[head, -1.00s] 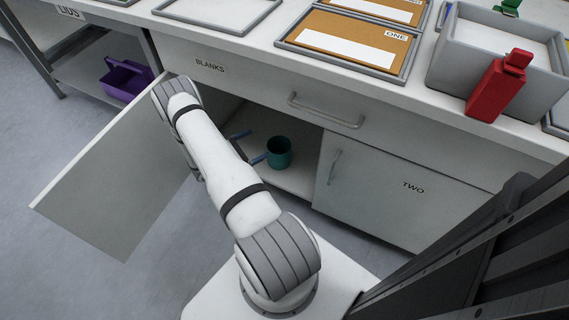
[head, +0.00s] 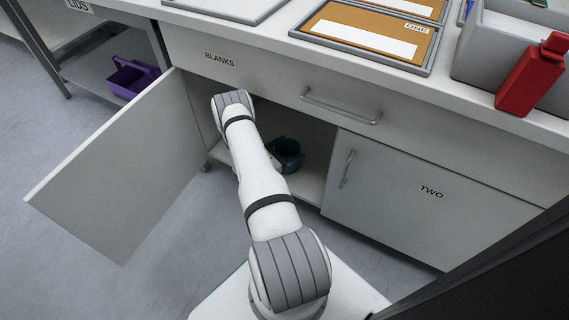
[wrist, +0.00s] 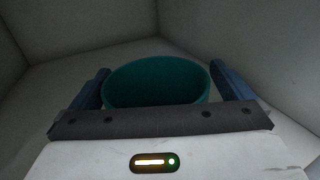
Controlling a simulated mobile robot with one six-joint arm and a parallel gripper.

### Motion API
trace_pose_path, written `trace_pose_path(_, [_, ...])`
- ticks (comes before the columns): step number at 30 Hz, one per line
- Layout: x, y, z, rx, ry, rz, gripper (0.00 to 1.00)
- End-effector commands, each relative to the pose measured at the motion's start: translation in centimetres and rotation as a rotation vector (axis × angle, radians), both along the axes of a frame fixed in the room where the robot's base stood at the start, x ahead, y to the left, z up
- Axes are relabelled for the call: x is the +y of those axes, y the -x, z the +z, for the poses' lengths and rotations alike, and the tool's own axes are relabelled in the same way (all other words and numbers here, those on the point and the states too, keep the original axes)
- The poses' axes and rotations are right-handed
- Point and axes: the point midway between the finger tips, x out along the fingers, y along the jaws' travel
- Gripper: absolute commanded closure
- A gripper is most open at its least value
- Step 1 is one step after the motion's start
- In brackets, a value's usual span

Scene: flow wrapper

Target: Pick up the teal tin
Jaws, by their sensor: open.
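The teal tin (wrist: 157,84) stands inside the open cabinet, on its floor. In the head view the tin (head: 289,148) is partly hidden behind my arm. My gripper (wrist: 160,82) is open, with one blue finger on each side of the tin in the wrist view. The tin looks open-topped, and the gripper's dark front bar hides its near lower part. I cannot tell whether the fingers touch it. In the head view the gripper is mostly hidden by my arm.
The cabinet door (head: 110,170) stands open at left. A shut drawer labelled BLANKS (head: 260,78) is above the opening, and a shut door labelled TWO (head: 400,190) is at right. A red bottle (head: 532,76) stands on the counter; a purple bin (head: 133,78) sits on a low shelf.

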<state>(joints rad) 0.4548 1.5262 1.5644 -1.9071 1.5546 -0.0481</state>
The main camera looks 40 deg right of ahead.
Motion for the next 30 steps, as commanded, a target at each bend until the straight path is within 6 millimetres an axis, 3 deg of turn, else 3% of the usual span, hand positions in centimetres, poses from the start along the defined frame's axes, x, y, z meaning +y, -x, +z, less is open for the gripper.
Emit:
trace_pose_path(6, [0.01, -0.04, 0.04, 0.000, 0.000, 0.001, 0.02])
trace_pose_path(24, [0.11, -0.08, 0.01, 0.000, -0.001, 0.003, 0.51])
trace_pose_path(30, [0.14, -0.11, 0.02, 0.000, -0.001, 0.003, 0.53])
